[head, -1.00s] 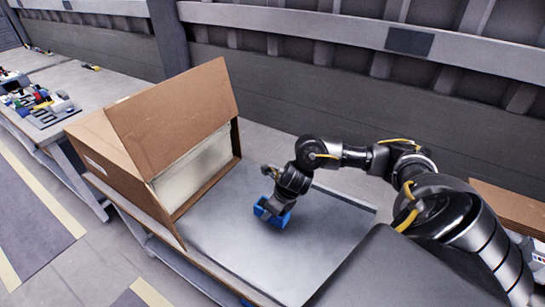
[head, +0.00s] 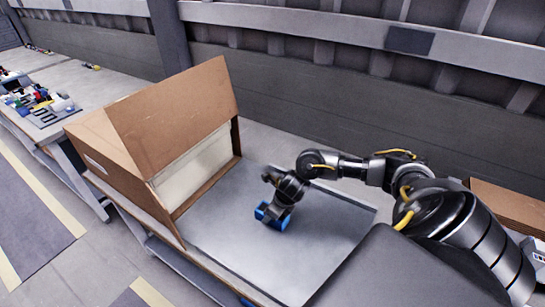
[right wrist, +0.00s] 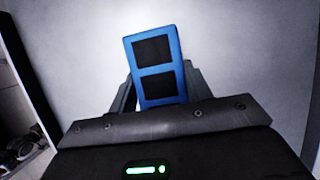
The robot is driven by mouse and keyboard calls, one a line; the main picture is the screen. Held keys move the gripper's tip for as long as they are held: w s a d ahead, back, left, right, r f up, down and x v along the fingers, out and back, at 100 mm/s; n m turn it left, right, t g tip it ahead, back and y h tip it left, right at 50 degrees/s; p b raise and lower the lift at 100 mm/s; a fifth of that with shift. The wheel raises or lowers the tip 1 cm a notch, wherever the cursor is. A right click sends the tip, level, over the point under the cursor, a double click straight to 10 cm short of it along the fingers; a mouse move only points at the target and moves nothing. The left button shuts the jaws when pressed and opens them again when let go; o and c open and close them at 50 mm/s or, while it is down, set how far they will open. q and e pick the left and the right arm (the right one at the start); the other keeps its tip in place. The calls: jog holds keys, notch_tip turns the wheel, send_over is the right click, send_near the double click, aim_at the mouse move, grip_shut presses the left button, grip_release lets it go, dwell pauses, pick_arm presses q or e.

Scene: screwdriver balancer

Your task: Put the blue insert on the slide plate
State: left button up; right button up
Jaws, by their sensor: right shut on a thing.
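The blue insert (head: 282,223) is a blue block, and the right wrist view shows two dark square pockets in it (right wrist: 155,69). My right gripper (head: 273,213) is shut on it, with a finger on each side of the insert (right wrist: 160,92). The insert is at or just above the grey slide plate (head: 220,239); I cannot tell whether it touches. The slide plate is a flat grey sheet in front of the open cardboard box. My left gripper is not in view.
The open cardboard box (head: 95,140) with a raised flap stands left of the plate, with a pale block (head: 193,165) inside. A table with several small parts (head: 40,103) is at far left. Brown cardboard (head: 510,212) lies at right. Most of the plate is bare.

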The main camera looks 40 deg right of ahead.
jog(key=o, duration=0.9)
jog(key=shift+f, duration=0.1)
jog(key=shift+o, duration=0.2)
jog(key=shift+r, duration=0.3)
jog(key=v, duration=1)
jog(key=shift+s+d+r+p, duration=0.1)
jog(key=shift+r+p, duration=0.1)
jog(key=shift+p, duration=0.1)
jog(key=shift+s+r, duration=0.3)
jog(key=shift+r, duration=0.3)
jog(key=shift+d, duration=0.1)
